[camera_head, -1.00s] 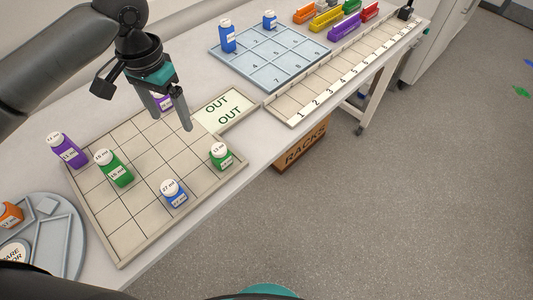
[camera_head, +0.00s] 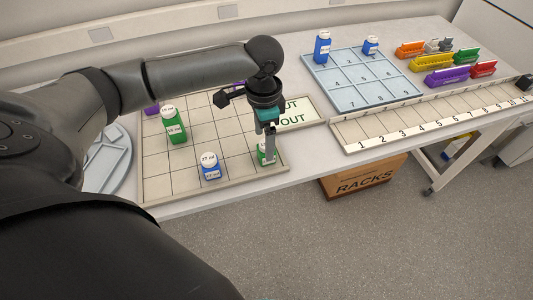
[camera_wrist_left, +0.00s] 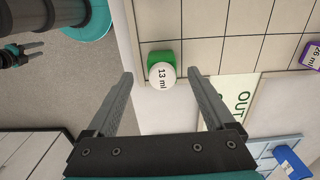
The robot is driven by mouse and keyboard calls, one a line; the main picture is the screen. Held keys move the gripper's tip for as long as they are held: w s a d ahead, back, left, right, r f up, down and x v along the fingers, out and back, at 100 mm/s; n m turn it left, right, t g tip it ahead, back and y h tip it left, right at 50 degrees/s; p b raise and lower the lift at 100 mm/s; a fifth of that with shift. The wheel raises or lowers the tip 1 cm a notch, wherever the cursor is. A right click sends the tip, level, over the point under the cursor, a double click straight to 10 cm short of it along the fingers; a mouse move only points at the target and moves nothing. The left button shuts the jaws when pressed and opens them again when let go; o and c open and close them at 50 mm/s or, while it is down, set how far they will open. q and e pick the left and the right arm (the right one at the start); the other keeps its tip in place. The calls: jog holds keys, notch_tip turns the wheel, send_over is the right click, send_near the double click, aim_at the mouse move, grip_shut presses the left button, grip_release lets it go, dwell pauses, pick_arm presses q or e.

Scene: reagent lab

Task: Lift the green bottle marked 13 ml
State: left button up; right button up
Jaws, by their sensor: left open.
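The green bottle marked 13 ml (camera_head: 261,158) stands near the front right corner of the gridded tray (camera_head: 187,193), partly hidden by my left gripper (camera_head: 268,152). In the left wrist view the bottle shows as a white cap with the 13 ml label over a green body (camera_wrist_left: 162,55). My left gripper (camera_wrist_left: 160,73) is open, pointing down, with the bottle between its fingertips in that picture. I see no contact, and the height gap is unclear. My right gripper (camera_wrist_left: 30,52) shows small at the left of the wrist view, its fingers apart.
A blue bottle (camera_head: 211,170) marked 27 ml stands left of the target. A taller green bottle (camera_head: 175,130) stands farther back. The OUT panel (camera_head: 296,114) adjoins the tray. A blue numbered tray (camera_head: 359,82) and numbered strip (camera_head: 425,116) lie to the right.

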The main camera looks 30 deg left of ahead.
pick_arm(q)
jog(key=f, duration=0.3)
jog(key=f+b, duration=0.1)
jog(key=f, duration=0.1)
jog(key=shift+w+d+f, duration=0.1)
jog(key=shift+w+f, duration=0.1)
jog(key=shift+w, duration=0.15)
grip_shut()
dwell(0.4)
